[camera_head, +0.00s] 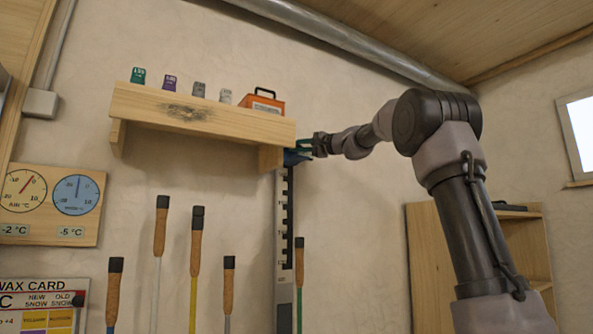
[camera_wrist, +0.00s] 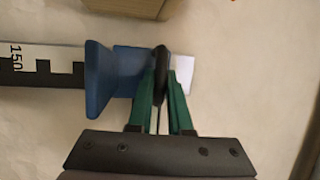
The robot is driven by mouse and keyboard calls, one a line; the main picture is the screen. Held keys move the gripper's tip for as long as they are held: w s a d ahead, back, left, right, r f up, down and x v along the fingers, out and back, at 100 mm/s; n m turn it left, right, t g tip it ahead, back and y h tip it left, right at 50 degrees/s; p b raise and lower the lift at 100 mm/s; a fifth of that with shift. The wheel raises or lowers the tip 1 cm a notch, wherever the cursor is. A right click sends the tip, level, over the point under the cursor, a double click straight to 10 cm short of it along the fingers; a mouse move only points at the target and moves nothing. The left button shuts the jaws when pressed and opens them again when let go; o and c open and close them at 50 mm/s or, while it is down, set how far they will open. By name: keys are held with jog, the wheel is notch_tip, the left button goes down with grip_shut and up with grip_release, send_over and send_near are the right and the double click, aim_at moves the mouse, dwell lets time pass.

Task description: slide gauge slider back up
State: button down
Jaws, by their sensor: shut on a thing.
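The gauge (camera_head: 283,240) is a tall white strip with black stepped marks, upright on the wall below the shelf's right end. The blue gauge slider (camera_head: 292,158) sits near its top. In the wrist view the slider (camera_wrist: 127,72) lies across the gauge (camera_wrist: 40,66), past the 150 mark, with a short white end of the strip beyond it. My gripper (camera_head: 303,149) comes from the right. In the wrist view its green fingers (camera_wrist: 160,85) are shut on the slider's dark knob, which hides part of the slider.
A wooden shelf (camera_head: 190,115) with wax blocks and an orange box (camera_head: 262,104) is just above and left of my gripper. Several cork-handled ski poles (camera_head: 197,240) hang below it. A wooden cabinet (camera_head: 425,265) stands at right. Bare wall lies between gauge and cabinet.

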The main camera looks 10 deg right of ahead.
jog(key=shift+s+r, duration=0.1)
jog(key=shift+r, duration=2.15)
jog(key=c, duration=0.8)
grip_release()
jog(key=shift+c, duration=0.2)
jog(key=shift+d+f, duration=0.1)
jog(key=shift+d, duration=0.05)
jog(key=v, duration=1)
jog(key=shift+s+d, duration=0.15)
jog(key=shift+s, duration=0.05)
